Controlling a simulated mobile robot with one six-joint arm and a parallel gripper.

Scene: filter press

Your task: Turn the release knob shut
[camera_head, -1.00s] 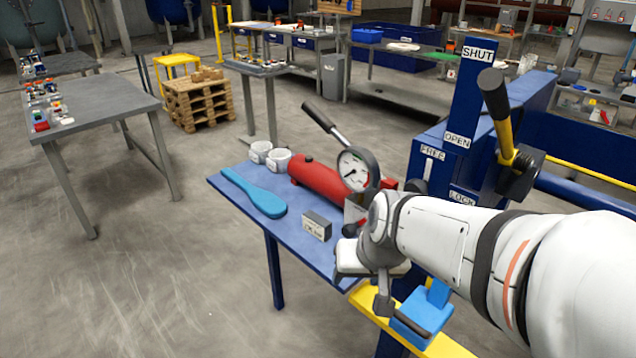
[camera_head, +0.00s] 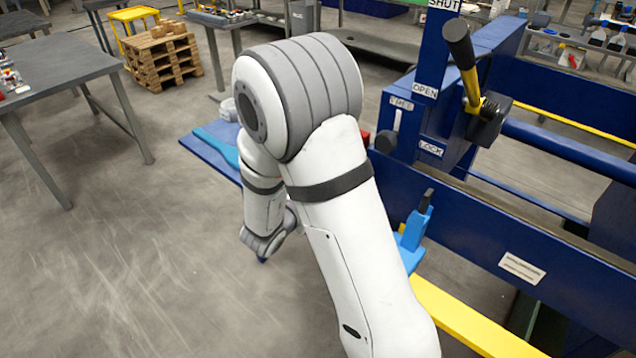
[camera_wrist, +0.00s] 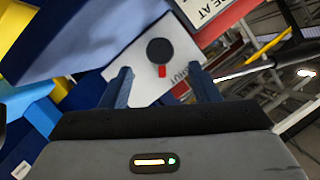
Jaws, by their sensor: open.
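In the wrist view a round black knob (camera_wrist: 160,50) with a red mark sits on a pale plate (camera_wrist: 135,70). A label on the plate, partly hidden, seems to read SHUT. My gripper (camera_wrist: 163,85) is open, with one finger on each side below the knob in the picture. The fingers look apart from the knob; I cannot tell the depth gap. In the head view my arm covers the knob, my gripper and nearly all of the red pump, of which a small red patch (camera_head: 365,138) shows.
The blue bench (camera_head: 205,152) carries a blue paddle-shaped thing (camera_head: 217,135). To the right stand the blue press frame (camera_head: 560,245), a black-and-yellow lever (camera_head: 463,65) and a blue clamp-like part (camera_head: 415,228) by a yellow rail (camera_head: 470,320). Open floor lies to the left.

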